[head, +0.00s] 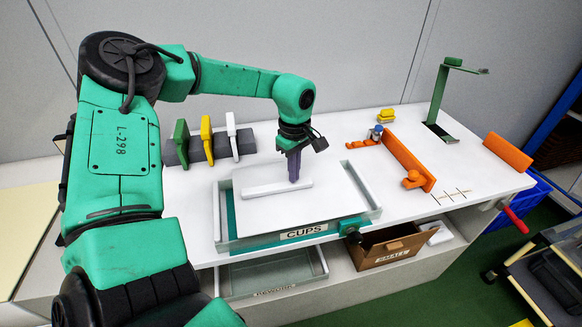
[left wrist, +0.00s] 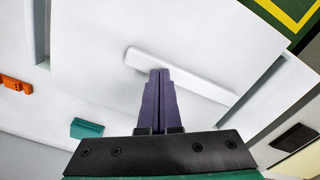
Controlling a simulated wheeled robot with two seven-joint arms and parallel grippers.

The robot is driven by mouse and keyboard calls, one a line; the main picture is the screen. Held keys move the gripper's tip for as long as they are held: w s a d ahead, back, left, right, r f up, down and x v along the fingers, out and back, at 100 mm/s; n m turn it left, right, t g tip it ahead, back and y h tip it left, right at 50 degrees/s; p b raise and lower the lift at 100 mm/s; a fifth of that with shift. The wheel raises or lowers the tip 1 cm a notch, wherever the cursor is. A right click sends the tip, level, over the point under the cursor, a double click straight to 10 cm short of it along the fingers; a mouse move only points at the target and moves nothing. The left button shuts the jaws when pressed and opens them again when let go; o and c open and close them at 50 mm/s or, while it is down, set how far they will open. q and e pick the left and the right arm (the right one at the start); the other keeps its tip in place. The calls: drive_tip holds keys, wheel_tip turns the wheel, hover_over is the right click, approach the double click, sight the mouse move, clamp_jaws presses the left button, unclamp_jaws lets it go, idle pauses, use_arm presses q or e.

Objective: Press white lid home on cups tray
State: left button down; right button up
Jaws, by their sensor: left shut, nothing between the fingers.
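The white lid (head: 325,207) is a flat plate with a raised white bar handle (head: 262,190) across it. It lies over the tray labelled CUPS (head: 255,240); a teal strip shows between lid and tray wall at the left. Whether the lid is fully seated I cannot tell. My left gripper (head: 294,178) points down with its purple fingers shut and empty at the bar handle. In the left wrist view the fingertips (left wrist: 160,74) overlap the edge of the bar handle (left wrist: 200,83) on the lid (left wrist: 95,45); contact is unclear. My right gripper is not in view.
Green, yellow and white handled pieces stand in a dark rack (head: 222,148) behind the tray. An orange rail (head: 405,158) stands right of it, with a green stand (head: 439,95) beyond.

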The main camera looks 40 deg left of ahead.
use_arm(q)
drive_tip(key=shift+f+b, duration=0.7)
drive_tip(key=shift+f, duration=0.05)
drive_tip(key=shift+r+p, duration=1.65)
drive_tip(key=shift+r, duration=1.45)
